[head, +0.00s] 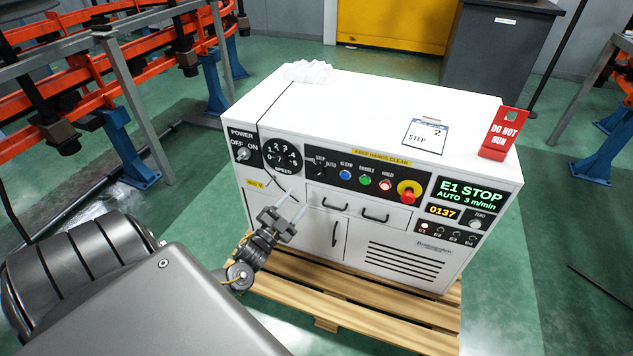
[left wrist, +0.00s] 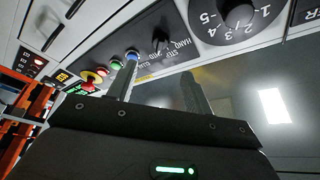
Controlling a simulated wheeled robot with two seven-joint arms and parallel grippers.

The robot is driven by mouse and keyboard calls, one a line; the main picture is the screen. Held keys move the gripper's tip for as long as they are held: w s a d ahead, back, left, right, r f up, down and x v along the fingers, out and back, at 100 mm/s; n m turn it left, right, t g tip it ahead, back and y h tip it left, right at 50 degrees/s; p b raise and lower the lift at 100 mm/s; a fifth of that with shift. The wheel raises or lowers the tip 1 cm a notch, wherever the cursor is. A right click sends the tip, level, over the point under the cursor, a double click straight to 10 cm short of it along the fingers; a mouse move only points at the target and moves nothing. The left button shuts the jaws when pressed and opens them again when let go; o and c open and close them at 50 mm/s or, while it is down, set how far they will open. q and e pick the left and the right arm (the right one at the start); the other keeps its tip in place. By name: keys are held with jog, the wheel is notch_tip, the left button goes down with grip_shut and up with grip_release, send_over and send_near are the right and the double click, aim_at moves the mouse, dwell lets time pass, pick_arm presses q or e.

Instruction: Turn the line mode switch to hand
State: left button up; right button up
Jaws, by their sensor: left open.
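The line mode switch (head: 319,170) is a small dark rotary knob on the cabinet's black front panel, between the speed dial and the blue button. STEP and AUTO lettering shows by it in the head view. The switch also shows in the left wrist view (left wrist: 160,42), with HAND lettering near it; I cannot tell where its pointer stands. My left gripper (head: 291,206) is open and empty, below and left of the switch and apart from it. In the left wrist view the switch appears beyond the gap between the fingertips (left wrist: 160,66). My right gripper is not in view.
The speed dial (head: 283,156) and power switch (head: 242,153) lie left of the switch. Blue, green and red buttons and a red emergency stop (head: 408,194) lie right. The display (head: 468,197) reads E1 STOP, AUTO. Drawer handles (head: 335,204) project below. A red DO NOT RUN sign (head: 501,133) stands on top.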

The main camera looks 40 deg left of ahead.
aim_at(317, 175)
pick_arm(q)
jog(key=x, duration=1.1)
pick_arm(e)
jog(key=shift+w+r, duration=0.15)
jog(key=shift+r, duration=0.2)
pick_arm(q)
jog(key=c, duration=1)
